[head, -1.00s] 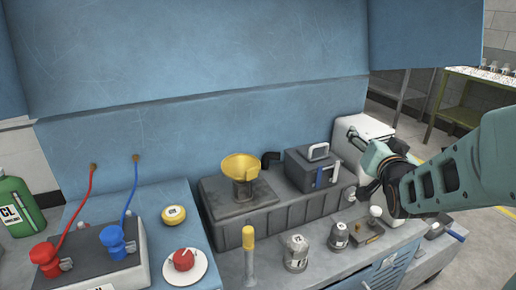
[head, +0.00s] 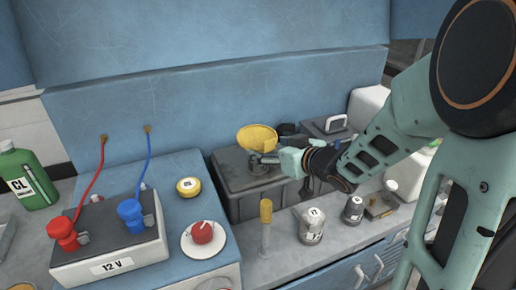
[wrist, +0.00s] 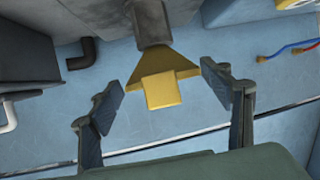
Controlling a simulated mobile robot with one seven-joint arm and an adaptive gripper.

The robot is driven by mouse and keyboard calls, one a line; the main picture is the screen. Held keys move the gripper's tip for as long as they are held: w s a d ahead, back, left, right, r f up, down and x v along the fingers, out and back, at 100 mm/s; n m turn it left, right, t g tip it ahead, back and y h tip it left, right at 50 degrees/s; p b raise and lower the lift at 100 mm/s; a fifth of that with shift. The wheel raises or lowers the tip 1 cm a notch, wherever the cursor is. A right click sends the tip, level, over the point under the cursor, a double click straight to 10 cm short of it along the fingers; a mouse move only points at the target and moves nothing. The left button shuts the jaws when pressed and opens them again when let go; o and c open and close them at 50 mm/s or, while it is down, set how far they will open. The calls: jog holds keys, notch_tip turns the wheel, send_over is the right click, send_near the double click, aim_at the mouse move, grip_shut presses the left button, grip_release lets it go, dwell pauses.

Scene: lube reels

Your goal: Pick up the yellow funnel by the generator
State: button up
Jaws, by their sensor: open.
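The yellow funnel (head: 257,137) stands upright with its wide mouth up on a dark grey box-like unit (head: 232,176), against the blue back panel. In the wrist view the funnel (wrist: 163,85) shows between the two fingers, its grey lower part at the top of the picture. My gripper (head: 268,160) is at the funnel's right side in the head view, just below the yellow rim. In the wrist view my gripper (wrist: 172,100) is open, with a finger on each side of the funnel and visible gaps. It holds nothing. I cannot tell which unit is the generator.
A black bent pipe (wrist: 83,55) and a dark box with a white handle (head: 335,124) are close to the funnel. A yellow-topped post (head: 266,212) and small canisters (head: 311,225) stand in front. A 12 V battery unit (head: 112,240) is at left.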

aim_at(253, 143)
jog(key=b+x, duration=0.1)
jog(key=x, duration=0.4)
jog(key=shift+w+a+f, duration=0.15)
jog(key=shift+w, duration=0.2)
jog(key=shift+c, duration=0.2)
grip_shut()
